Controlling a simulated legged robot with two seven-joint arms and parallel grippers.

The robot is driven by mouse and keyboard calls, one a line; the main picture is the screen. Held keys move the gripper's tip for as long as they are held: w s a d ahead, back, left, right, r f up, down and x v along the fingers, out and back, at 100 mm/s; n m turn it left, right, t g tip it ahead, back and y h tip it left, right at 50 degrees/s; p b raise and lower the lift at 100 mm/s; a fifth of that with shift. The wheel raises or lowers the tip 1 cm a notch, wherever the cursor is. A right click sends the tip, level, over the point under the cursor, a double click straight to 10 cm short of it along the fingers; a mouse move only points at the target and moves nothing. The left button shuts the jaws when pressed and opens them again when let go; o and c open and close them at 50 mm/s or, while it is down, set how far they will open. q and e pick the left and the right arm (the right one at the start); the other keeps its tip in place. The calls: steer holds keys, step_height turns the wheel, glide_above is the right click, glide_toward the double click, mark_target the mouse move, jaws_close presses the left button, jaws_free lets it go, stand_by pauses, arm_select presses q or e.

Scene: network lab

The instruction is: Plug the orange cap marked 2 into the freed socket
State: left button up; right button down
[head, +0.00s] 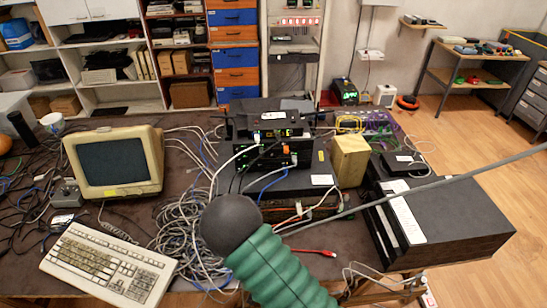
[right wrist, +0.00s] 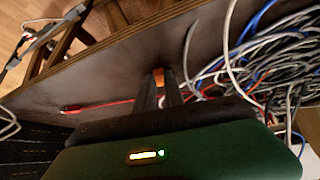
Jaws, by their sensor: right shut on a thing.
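In the right wrist view my right gripper (right wrist: 158,88) is shut on a small orange piece (right wrist: 158,74), which shows between the two dark fingertips. It looks like the orange cap, but its marking cannot be read. The fingers are over the dark table top (right wrist: 100,83). In the head view my green arm with a dark round end covers part of the table, and the right fingertips are hidden. The stacked network devices (head: 268,152) stand at the table's middle with lit ports and cables. I cannot make out which socket is free. My left gripper is not in view.
A tangle of grey and blue cables (head: 182,225) lies left of my arm. A red cable plug (head: 325,252) lies on the table; it also shows in the wrist view (right wrist: 72,108). A computer (head: 115,162), keyboard (head: 108,262), yellowish box (head: 350,160) and black case (head: 455,215) stand around.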

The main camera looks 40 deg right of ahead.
stand_by(0.4)
steer(key=shift+r+p, duration=2.3)
steer(key=shift+r, duration=0.25)
steer(key=c, duration=2)
jaws_free()
steer(key=shift+f, duration=0.1)
jaws_close()
